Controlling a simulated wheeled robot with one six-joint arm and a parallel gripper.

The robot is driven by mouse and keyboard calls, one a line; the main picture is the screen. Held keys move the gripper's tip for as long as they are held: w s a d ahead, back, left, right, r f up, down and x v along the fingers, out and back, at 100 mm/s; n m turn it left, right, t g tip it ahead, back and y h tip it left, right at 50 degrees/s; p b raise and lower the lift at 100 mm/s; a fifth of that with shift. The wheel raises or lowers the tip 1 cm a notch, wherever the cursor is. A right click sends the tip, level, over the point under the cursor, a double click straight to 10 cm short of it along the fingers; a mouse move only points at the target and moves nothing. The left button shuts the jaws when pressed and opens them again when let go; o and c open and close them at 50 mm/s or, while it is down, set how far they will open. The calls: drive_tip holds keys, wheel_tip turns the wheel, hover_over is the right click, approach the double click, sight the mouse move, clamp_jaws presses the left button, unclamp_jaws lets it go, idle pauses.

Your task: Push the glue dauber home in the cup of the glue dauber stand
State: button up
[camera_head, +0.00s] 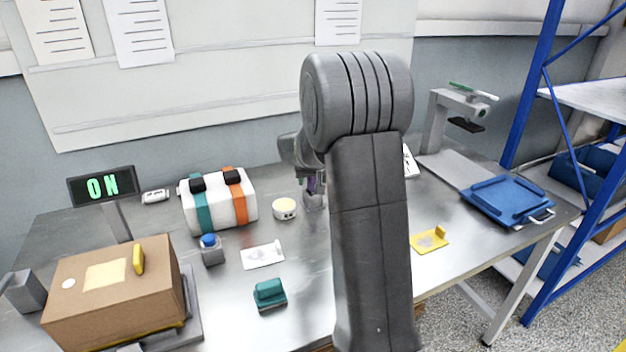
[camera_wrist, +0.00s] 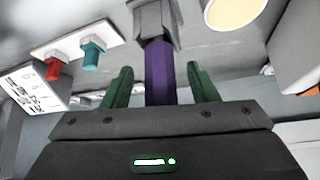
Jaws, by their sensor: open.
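The glue dauber shows in the wrist view as a purple handle (camera_wrist: 158,75), with one end in the grey cup of the glue dauber stand (camera_wrist: 155,18). How deep it sits in the cup I cannot tell. My gripper (camera_wrist: 160,69) is open, with one green finger on each side of the handle and a visible gap to each. In the head view the purple handle (camera_head: 313,184) shows small above the stand (camera_head: 313,201). My gripper (camera_head: 308,174) is there too, partly hidden behind my arm.
A round cream-lidded tin (camera_head: 284,209) stands just left of the stand. A white strapped case (camera_head: 218,205) is further left. A white block with red (camera_wrist: 54,68) and teal (camera_wrist: 92,55) pegs shows in the wrist view. A blue tray (camera_head: 508,199) lies at right.

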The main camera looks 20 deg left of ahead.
drive_tip(key=v, duration=1.3)
drive_tip(key=shift+a, duration=0.1)
drive_tip(key=x, duration=1.4)
drive_tip(key=shift+r, duration=0.35)
